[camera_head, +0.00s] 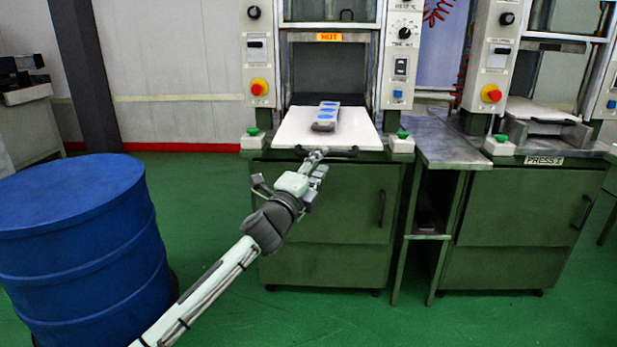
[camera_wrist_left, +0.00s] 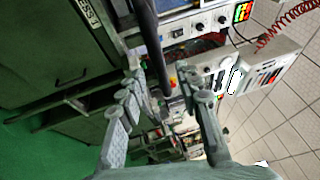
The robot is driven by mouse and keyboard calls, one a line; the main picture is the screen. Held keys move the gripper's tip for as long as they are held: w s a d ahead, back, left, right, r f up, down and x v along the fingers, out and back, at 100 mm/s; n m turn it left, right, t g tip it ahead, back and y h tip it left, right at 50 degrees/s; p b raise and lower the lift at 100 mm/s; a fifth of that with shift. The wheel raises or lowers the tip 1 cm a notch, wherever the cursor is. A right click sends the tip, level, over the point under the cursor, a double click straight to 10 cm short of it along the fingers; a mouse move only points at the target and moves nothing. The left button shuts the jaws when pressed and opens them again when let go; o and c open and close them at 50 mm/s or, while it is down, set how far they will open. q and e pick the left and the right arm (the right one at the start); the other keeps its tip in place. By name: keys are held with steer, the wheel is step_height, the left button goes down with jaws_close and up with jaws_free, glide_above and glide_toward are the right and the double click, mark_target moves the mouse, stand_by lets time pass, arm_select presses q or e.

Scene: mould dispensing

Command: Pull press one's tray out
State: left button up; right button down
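Press one's tray (camera_head: 290,131) is a pale flat plate that sticks out of the front of the left press, under the HOT sign. A dark bar handle (camera_head: 345,153) runs along its front edge. A grey mould with blue patches (camera_head: 329,113) lies on the tray. My left gripper (camera_head: 317,158) is at the handle's left part. In the left wrist view its fingers (camera_wrist_left: 166,90) are apart, and a dark bar (camera_wrist_left: 147,40), likely the handle, passes between them with a gap on the right side. My right gripper is in neither view.
A blue drum (camera_head: 80,245) stands at the left, beside my left arm. A metal side table (camera_head: 446,146) stands between the presses. The green floor before the presses is clear.

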arm_select(q)
steer(key=v, duration=0.7)
steer(key=shift+s, duration=0.25)
steer(key=s+a+f+n+g+y, duration=0.25)
steer(key=s+a+f+n, duration=0.2)
steer(key=f, duration=0.55)
steer(key=s+a+f+n+g+y, duration=0.25)
steer(key=s+a+f+n, duration=0.2)
steer(key=f, duration=0.55)
steer(key=s+a+f+n+g+y, duration=0.2)
steer(key=s+a+f+n+y, duration=0.25)
steer(key=f, duration=0.55)
steer(key=s+a+f+n+g, duration=0.4)
steer(key=s+f, duration=0.4)
steer(key=s, duration=0.5)
steer(key=s+a+f+n+g, duration=0.4)
steer(key=s+f, duration=0.4)
steer(key=s, duration=0.5)
steer(key=shift+a, duration=0.25)
steer(key=shift+w+h, duration=0.1)
steer(key=shift+h, duration=0.15)
